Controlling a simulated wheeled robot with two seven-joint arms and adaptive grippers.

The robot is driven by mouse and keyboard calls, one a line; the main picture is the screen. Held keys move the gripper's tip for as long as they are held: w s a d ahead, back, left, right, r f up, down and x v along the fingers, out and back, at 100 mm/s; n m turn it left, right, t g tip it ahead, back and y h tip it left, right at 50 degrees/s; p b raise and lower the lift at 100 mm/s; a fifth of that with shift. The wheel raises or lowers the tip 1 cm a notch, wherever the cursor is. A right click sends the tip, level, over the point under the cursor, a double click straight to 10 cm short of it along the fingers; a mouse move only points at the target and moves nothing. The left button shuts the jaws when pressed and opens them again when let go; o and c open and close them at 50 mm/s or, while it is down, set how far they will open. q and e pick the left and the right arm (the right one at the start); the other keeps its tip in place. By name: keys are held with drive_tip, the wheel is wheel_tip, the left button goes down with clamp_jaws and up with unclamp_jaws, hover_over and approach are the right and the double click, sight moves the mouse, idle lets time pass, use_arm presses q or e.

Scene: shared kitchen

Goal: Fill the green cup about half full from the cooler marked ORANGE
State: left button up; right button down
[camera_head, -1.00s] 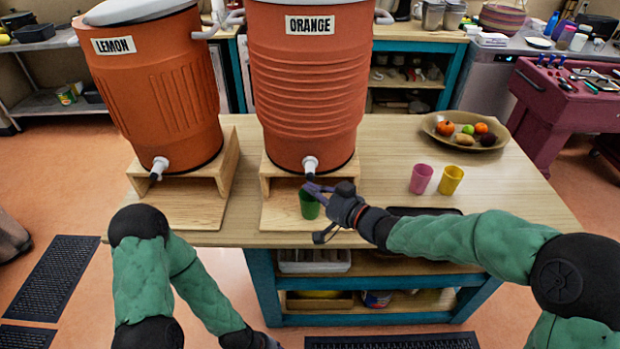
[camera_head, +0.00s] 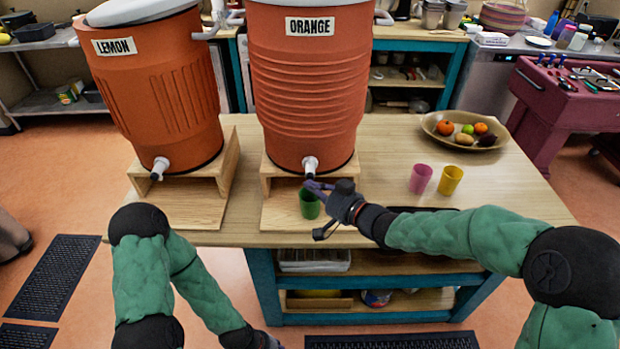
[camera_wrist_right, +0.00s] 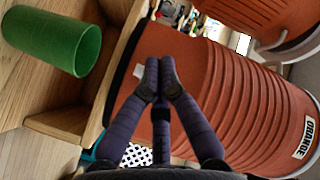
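The orange cooler marked ORANGE (camera_head: 308,85) stands on a wooden stand, with a white tap (camera_head: 310,164) with a dark tip low on its front. The green cup (camera_head: 309,204) stands upright on the stand's base below the tap. It also shows in the right wrist view (camera_wrist_right: 60,42), where I cannot make out any liquid in it. My right gripper (camera_head: 312,186) is at the tap's tip, just above the cup. Its fingers (camera_wrist_right: 160,74) are together, with nothing visible between them. Contact with the tap is unclear. My left gripper (camera_head: 266,342) is barely visible at the bottom edge.
The cooler marked LEMON (camera_head: 155,90) stands to the left on its own stand. A pink cup (camera_head: 421,179), a yellow cup (camera_head: 450,181) and a fruit bowl (camera_head: 436,122) are to the right on the table. Bare tabletop lies between the ORANGE stand and these cups.

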drive_tip(key=shift+w, duration=0.45)
idle(3.1)
drive_tip(key=shift+s, duration=0.95)
drive_tip(key=s, duration=0.5)
idle(0.4)
idle(0.4)
